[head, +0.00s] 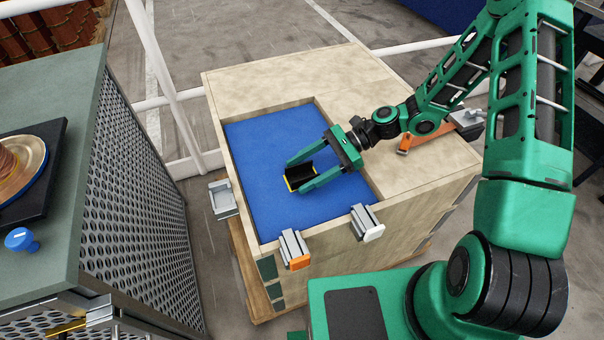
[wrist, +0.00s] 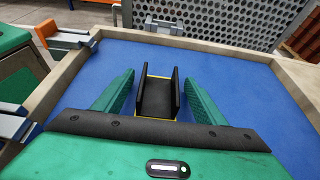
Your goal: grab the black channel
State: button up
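The black channel (head: 298,175) is a short U-shaped piece with yellow edging at its end. It lies over the blue floor of a recess in a pale wooden box top. My gripper (head: 301,178) is open, with one green finger on each side of the channel. In the wrist view the channel (wrist: 158,98) stands between the two fingers of my gripper (wrist: 157,95), with a gap visible on both sides. I cannot tell whether the channel rests on the blue floor or how far down the fingertips reach.
The blue recess (head: 258,160) has a raised wooden rim (head: 230,180). Grey clamps, some with orange parts (head: 299,261), sit on the front and left edges. An orange-and-grey clamp (head: 440,132) lies at right. A mesh-sided cabinet (head: 130,190) with a copper spool stands at left.

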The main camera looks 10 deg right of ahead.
jog(key=c, duration=1.1)
jog(key=shift+o, duration=0.2)
jog(key=shift+r, duration=0.1)
